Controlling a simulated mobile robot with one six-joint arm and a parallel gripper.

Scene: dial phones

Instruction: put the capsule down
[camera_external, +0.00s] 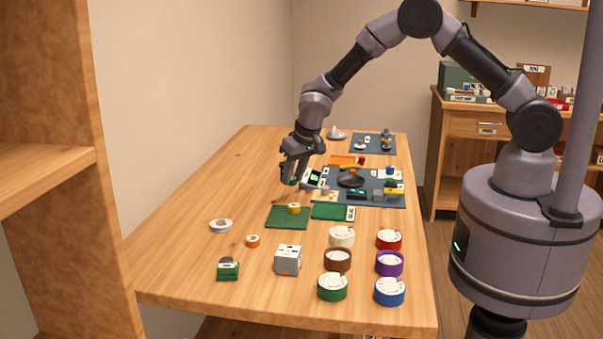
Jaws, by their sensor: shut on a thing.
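My gripper (297,176) hangs low over the middle of the wooden table, pointing down. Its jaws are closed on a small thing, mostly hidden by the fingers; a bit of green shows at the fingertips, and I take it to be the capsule. I cannot tell whether it touches the tabletop. A white-and-dark device with a green display (313,178) stands just to the right of the gripper.
A dark blue mat (395,201) with several small items lies right of the gripper. Nearer are a green mat (276,222) with a yellow roll (294,208), a white cube (288,261) and several round dials, one of them blue (390,292).

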